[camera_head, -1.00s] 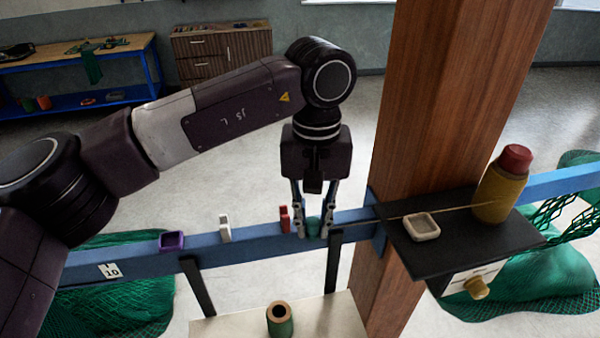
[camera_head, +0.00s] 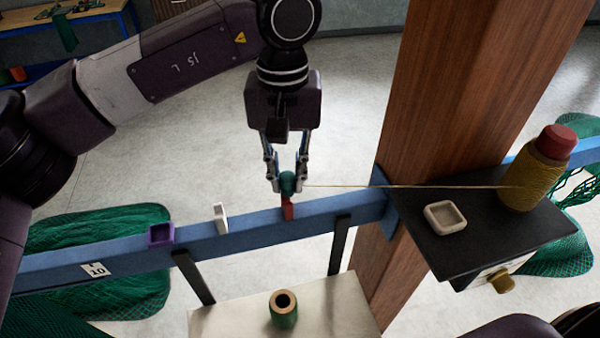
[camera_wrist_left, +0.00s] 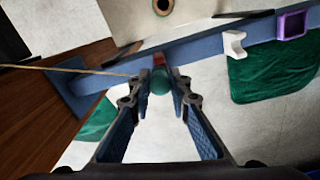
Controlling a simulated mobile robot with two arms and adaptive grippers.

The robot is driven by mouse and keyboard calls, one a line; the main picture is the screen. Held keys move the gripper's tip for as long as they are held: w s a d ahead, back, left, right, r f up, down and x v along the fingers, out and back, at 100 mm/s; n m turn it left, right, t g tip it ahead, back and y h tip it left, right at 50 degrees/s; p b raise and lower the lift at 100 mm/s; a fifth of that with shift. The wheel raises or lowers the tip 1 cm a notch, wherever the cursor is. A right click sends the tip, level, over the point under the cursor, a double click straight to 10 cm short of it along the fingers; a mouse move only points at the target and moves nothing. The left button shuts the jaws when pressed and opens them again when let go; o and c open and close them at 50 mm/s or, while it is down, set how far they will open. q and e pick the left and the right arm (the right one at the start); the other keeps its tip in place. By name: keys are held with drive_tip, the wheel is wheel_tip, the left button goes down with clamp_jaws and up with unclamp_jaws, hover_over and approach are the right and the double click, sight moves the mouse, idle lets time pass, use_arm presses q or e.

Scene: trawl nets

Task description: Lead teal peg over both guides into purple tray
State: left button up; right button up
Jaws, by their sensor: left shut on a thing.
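My left gripper (camera_head: 287,187) is shut on the teal peg (camera_head: 288,182), which also shows between the fingers in the left wrist view (camera_wrist_left: 161,82). A thin tan line runs from the peg to the yellow spool on the right. The red guide (camera_head: 288,209) stands on the blue rail just below the peg in the head view; I cannot tell whether they touch. The white guide (camera_head: 220,217) stands further left on the rail, and the purple tray (camera_head: 160,234) is left of that. My right gripper is not in view.
The blue rail (camera_head: 120,259) runs across to a wooden post (camera_head: 455,90). A black shelf (camera_head: 470,245) holds a whitish tray (camera_head: 445,217) and the yellow spool (camera_head: 533,183) with a red top. A green roll (camera_head: 284,310) stands on a pale board below the rail.

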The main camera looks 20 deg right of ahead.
use_arm(q)
drive_tip(key=shift+w+a, duration=0.15)
drive_tip(key=shift+a, duration=0.9)
drive_tip(key=shift+a+b, duration=0.3)
drive_tip(key=shift+a, duration=1.75)
drive_tip(key=shift+w+a+b, duration=0.1)
drive_tip(key=shift+a+b, duration=0.45)
drive_tip(key=shift+a, duration=2.45)
drive_tip(key=shift+w+a, duration=0.15)
drive_tip(key=shift+a, duration=5.45)
wheel_tip(320, 180, down, 4)
drive_tip(key=b, duration=0.3)
drive_tip(key=shift+d+r+b, duration=0.1)
drive_tip(key=shift+b, duration=0.3)
drive_tip(key=shift+f+b, duration=0.45)
drive_tip(key=shift+b, duration=0.1)
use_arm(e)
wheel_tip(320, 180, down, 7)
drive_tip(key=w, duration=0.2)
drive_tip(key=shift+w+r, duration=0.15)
